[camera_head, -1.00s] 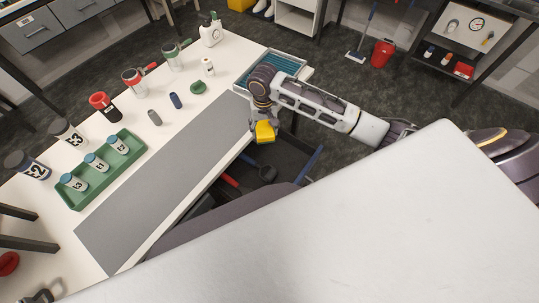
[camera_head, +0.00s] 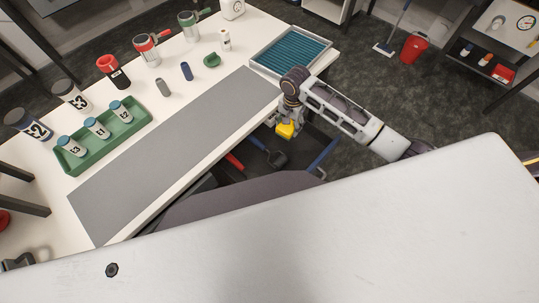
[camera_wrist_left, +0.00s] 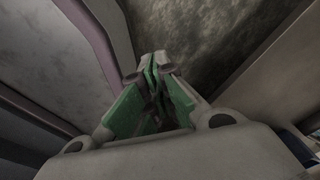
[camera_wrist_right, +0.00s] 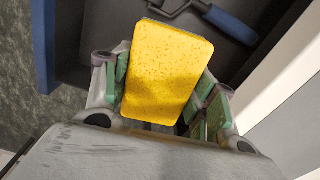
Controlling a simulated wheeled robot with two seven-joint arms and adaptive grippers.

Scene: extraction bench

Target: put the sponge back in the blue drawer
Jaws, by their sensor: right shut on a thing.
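The yellow sponge (camera_head: 287,130) is held in my right gripper (camera_head: 282,122), over the open drawer under the bench's right end. In the right wrist view the sponge (camera_wrist_right: 166,70) stands between the green-padded fingers (camera_wrist_right: 160,92), with the dark drawer interior behind it. The drawer's blue front (camera_head: 323,156) shows in the head view, and a blue edge (camera_wrist_right: 43,45) shows in the right wrist view. The sponge appears above the drawer floor; the exact height is unclear. My left gripper (camera_wrist_left: 155,65) is empty with its fingertips together in the left wrist view; I cannot make it out in the head view.
A black tool with a blue handle (camera_head: 277,157) and a red-handled item (camera_head: 234,161) lie in the drawer. A teal-lined tray (camera_head: 290,52) sits on the bench corner above. A green rack (camera_head: 105,140) with vials and several containers stand farther left. The grey mat (camera_head: 180,150) is clear.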

